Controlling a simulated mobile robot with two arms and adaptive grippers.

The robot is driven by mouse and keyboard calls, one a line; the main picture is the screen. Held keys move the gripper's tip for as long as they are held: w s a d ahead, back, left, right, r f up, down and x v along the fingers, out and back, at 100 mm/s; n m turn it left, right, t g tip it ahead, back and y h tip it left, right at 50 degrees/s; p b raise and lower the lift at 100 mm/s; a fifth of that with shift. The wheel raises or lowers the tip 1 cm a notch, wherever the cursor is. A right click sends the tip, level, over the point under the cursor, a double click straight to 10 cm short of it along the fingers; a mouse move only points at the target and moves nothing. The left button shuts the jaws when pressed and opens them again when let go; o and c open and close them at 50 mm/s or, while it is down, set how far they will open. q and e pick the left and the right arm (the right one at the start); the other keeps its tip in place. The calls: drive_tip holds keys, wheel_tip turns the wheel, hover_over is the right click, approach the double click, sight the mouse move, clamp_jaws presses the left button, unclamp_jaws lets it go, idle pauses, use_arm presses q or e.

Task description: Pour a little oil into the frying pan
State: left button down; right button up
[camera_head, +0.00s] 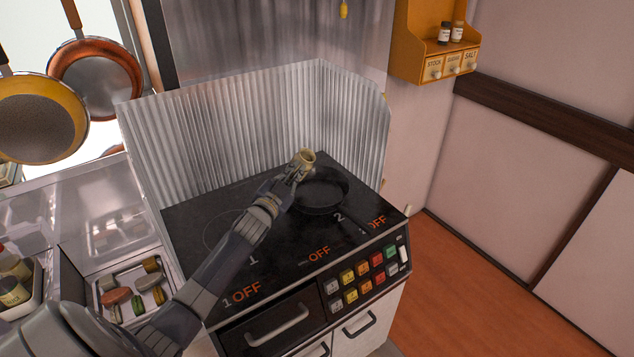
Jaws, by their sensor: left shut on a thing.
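A black frying pan (322,193) sits on the back right burner of the dark stove (190,232), with its handle toward the front right. My left gripper (296,172) is over the pan's upper left edge and is shut on a small tan object (306,156). The object has a round end facing up; most of it is hidden by the gripper, so I cannot tell for sure that it is the oil container. No oil stream is visible. The inside of the pan looks dark, and I cannot tell whether it holds oil. My right gripper is out of view.
A corrugated metal splash guard (210,137) stands behind the stove. Two pans, one yellow (38,115) and one copper (97,75), hang at upper left. A tray (132,276) of small coloured items lies left of the stove. A spice shelf (433,62) hangs at upper right.

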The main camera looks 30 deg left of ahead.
use_arm(q)
drive_tip(key=shift+w+d+f+m+b, duration=0.15)
drive_tip(key=shift+d+f+m+b, duration=0.45)
drive_tip(key=shift+f+m+b, duration=0.1)
drive_tip(key=shift+r, duration=0.2)
drive_tip(key=shift+d+r+m, duration=0.15)
drive_tip(key=shift+r+m, duration=0.05)
drive_tip(key=shift+m, duration=0.6)
idle(1.1)
drive_tip(key=shift+f+m+b, duration=0.45)
drive_tip(key=shift+m+b, duration=0.45)
drive_tip(key=shift+b, duration=0.1)
idle(1.4)
drive_tip(key=shift+r+m, duration=0.3)
drive_tip(key=shift+m, duration=0.6)
idle(1.9)
